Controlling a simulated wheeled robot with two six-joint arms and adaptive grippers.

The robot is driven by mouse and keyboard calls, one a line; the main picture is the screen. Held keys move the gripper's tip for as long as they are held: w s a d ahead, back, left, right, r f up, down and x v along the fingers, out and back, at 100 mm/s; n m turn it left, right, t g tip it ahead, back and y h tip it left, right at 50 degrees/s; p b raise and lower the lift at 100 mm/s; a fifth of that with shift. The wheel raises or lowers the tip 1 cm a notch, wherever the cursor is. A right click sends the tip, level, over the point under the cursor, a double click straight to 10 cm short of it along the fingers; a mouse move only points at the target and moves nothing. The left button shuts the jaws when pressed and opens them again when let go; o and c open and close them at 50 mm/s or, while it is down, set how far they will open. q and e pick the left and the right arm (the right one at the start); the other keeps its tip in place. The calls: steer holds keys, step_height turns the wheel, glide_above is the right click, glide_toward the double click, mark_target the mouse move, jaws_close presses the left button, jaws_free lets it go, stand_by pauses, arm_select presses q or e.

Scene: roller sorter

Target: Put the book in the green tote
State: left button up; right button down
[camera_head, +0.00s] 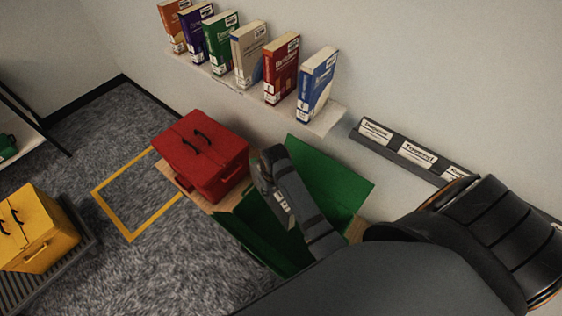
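Several upright books stand in a row on a wall shelf: orange (174,27), purple (197,31), green (220,42), beige (247,55), red (282,70) and blue (318,84). I cannot tell which one the task means. The green tote (335,185) is open, with its lid flap raised on the wall side. My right arm comes in from the right and reaches across the tote, hiding much of its inside. My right gripper (266,165) is near the tote's left edge, beside the red tote; its fingers are not clear. My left gripper is not in view.
A closed red tote (205,160) stands just left of the green one. A yellow tote (38,228) sits on a roller conveyor (75,250) at far left. A yellow floor outline (112,218) encloses bare carpet. A dark label rail (395,145) runs along the wall.

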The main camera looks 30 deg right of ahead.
steer(key=s+f+n, duration=0.1)
steer(key=n, duration=0.1)
steer(key=s+d+f+n+b, duration=0.1)
steer(key=n, duration=0.1)
steer(key=shift+s+d+f+n+y, duration=0.2)
steer(key=shift+n+y, duration=0.1)
steer(key=shift+n, duration=0.1)
arm_select(q)
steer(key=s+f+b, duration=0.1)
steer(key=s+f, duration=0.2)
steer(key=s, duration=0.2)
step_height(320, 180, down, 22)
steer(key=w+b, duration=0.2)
steer(key=b, duration=2)
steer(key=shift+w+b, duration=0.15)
steer(key=shift+b, duration=0.25)
arm_select(e)
steer(key=s+d+f+n+g, duration=0.1)
steer(key=d+f+n, duration=0.1)
steer(key=f+n, duration=0.6)
steer(key=s+d+f+n+g, duration=0.1)
steer(key=f+n, duration=0.7)
steer(key=f, duration=1)
steer(key=shift+s+d+n+y, duration=0.4)
steer(key=shift+s+d, duration=0.25)
steer(key=shift+d, duration=0.05)
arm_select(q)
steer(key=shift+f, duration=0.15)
arm_select(e)
steer(key=shift+f, duration=0.5)
